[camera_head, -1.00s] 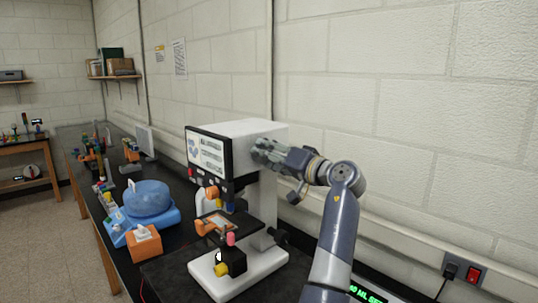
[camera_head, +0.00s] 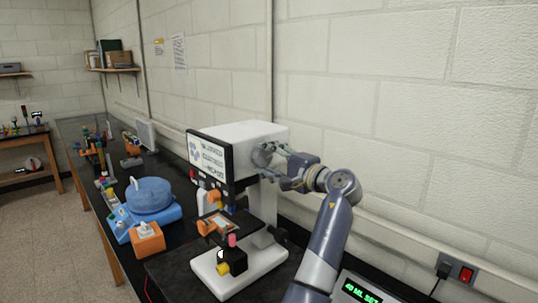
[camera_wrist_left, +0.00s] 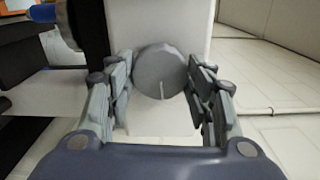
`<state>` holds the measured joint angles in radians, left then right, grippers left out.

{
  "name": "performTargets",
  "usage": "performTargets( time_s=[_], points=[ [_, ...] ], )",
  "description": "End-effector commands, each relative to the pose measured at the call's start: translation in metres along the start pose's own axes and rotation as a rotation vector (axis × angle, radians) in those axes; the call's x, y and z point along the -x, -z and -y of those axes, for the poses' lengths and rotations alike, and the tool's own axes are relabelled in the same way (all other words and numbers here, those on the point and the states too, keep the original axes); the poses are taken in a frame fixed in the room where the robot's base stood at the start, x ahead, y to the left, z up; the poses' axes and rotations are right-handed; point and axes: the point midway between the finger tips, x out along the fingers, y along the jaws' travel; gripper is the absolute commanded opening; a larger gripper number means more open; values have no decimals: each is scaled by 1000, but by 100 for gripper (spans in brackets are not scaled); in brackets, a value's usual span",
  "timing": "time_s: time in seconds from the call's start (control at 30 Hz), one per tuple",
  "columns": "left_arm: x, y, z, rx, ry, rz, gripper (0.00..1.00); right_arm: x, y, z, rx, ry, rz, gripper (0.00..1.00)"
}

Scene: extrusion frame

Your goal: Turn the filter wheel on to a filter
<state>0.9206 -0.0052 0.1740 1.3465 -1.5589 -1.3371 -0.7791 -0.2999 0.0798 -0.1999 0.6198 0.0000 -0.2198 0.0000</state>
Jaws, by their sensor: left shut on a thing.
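The microscope (camera_head: 250,133) is a white instrument with a dark front panel, standing on the dark bench. On the side of its head is a round grey knob (camera_wrist_left: 160,70), which I take to be the filter wheel's control. A white line marks the knob's face, pointing down in the left wrist view. My left gripper (camera_head: 268,158) is at that side, shut on the knob with one finger on each side of it. In the head view the fingers partly cover the knob. My right gripper is not in view.
The wall (camera_head: 400,120) is close behind the microscope. A blue round device (camera_head: 150,197) and an orange block (camera_head: 147,240) stand on the bench to the left. A box with a green display (camera_head: 360,291) lies at the lower right, below my arm.

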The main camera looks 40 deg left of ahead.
Motion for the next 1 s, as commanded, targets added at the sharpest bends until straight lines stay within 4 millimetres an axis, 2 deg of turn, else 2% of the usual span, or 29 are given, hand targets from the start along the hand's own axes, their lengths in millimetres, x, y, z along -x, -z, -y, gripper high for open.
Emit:
performTargets(
  time_s=[0.3, 0.8, 0.83, 0.9, 1.0],
  points=[
    [0, 0, 2, -105, 3, -1, 25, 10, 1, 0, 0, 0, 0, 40],
    [0, 0, 1, -120, 3, -1, 25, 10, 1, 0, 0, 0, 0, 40],
    [0, 0, 1, -120, 3, -1, 53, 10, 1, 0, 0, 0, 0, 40],
    [0, 0, 1, -120, 3, -1, 68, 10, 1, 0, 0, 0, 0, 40],
    [0, 0, 1, -120, 3, -1, 69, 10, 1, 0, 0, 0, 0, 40]
  ],
)
